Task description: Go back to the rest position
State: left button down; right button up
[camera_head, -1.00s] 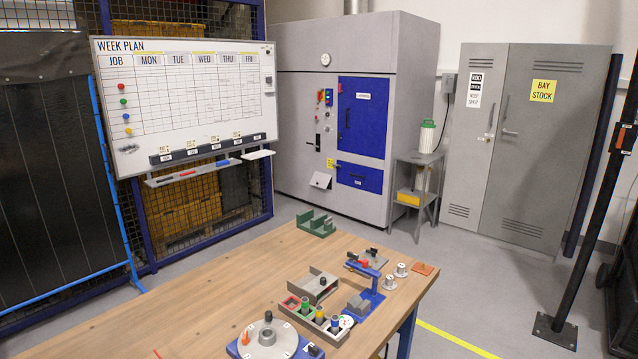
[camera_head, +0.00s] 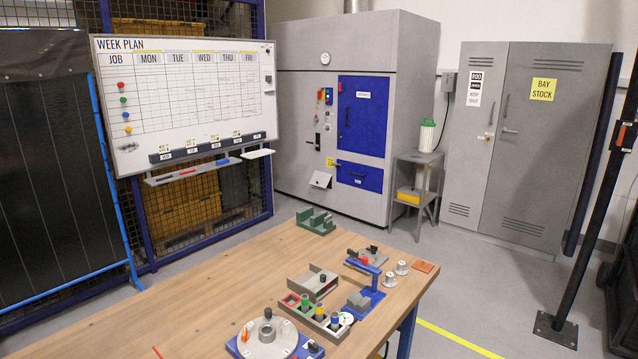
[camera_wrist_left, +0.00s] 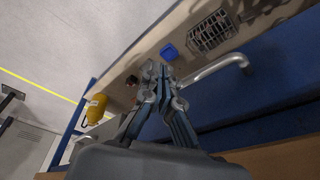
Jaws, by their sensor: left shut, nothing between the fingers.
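My left gripper (camera_wrist_left: 158,78) shows only in the left wrist view. Its fingers are together with nothing held between them. Neither of my grippers shows in the head view, and my right gripper is in no frame. The rotary jig (camera_head: 268,337), a round grey disc with a central post on a blue base, sits on the wooden table (camera_head: 200,295) at the bottom of the head view. Its lower edge is cut off by the frame.
On the table stand a tray with coloured pegs (camera_head: 318,320), a blue stand (camera_head: 369,298), a grey holder (camera_head: 312,284) and a green holder (camera_head: 316,221). The table's left part is mostly clear. In the wrist view, a curved grey bar (camera_wrist_left: 218,66) lies close beside the fingers.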

pick_arm(q)
jog(key=s+f+g+b, duration=0.1)
jog(key=s+f, duration=0.2)
jog(key=f, duration=0.6)
jog(key=s+f, duration=0.4)
jog(key=f, duration=0.5)
jog(key=s+a+f+b, duration=0.1)
jog(key=s+a+f, duration=0.2)
jog(key=s+f, duration=0.7)
jog(key=shift+s+a+f+g, duration=0.15)
jog(key=shift+s+f+g, duration=0.25)
jog(key=shift+s, duration=0.85)
